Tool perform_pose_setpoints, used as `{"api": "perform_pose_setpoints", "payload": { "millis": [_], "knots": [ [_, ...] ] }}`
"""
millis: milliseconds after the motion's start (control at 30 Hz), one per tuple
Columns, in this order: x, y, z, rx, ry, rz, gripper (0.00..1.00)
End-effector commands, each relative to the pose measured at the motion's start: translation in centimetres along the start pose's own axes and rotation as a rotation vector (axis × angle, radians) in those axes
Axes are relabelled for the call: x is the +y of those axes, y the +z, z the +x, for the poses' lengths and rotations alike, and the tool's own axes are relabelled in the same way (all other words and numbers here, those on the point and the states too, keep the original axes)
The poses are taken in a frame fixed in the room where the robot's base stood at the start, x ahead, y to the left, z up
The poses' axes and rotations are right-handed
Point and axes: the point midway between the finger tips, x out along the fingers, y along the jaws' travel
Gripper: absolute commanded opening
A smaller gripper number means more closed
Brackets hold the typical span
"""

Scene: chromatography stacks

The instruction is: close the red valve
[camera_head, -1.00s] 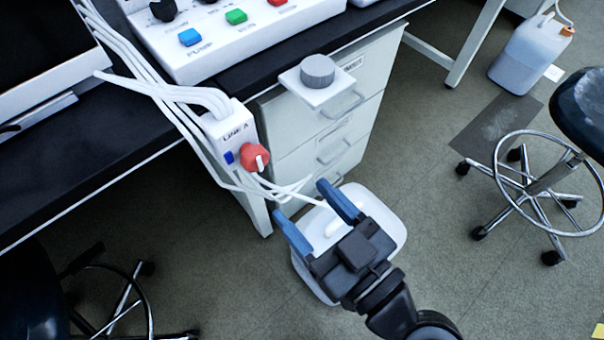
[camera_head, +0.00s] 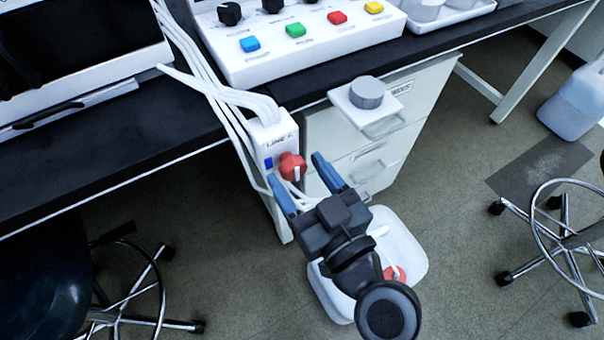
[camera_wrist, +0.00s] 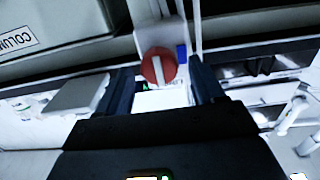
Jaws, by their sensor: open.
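The red valve (camera_head: 292,166) is a round red knob with a white bar handle on a white box labelled LINE A (camera_head: 272,140). A small blue part sits beside the knob. In the wrist view the red valve (camera_wrist: 158,66) lies between and beyond my two blue fingers, its white bar close to upright in that picture. My gripper (camera_head: 301,172) is open and empty, its fingertips close to the valve, one toward each side. I cannot tell whether a finger touches it.
White tubes (camera_head: 215,95) run down to the box. A white shelf with a grey knob (camera_head: 367,93) juts out to the right, by drawers (camera_head: 345,155). Stools stand left and right.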

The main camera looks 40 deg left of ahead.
Motion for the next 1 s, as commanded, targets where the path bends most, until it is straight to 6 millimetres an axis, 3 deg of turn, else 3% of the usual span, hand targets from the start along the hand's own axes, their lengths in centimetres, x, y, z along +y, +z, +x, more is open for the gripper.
{"api": "perform_pose_setpoints", "payload": {
  "millis": [67, 600, 1000],
  "knots": [
    [0.01, 0.0, -0.02, 0.0, 0.0, 0.0, 0.66],
    [0.02, 0.0, -0.06, 0.0, 0.0, 0.0, 0.14],
    [0.12, 0.05, -0.09, 0.0, 0.002, 0.078, 0.13]
  ]
}}
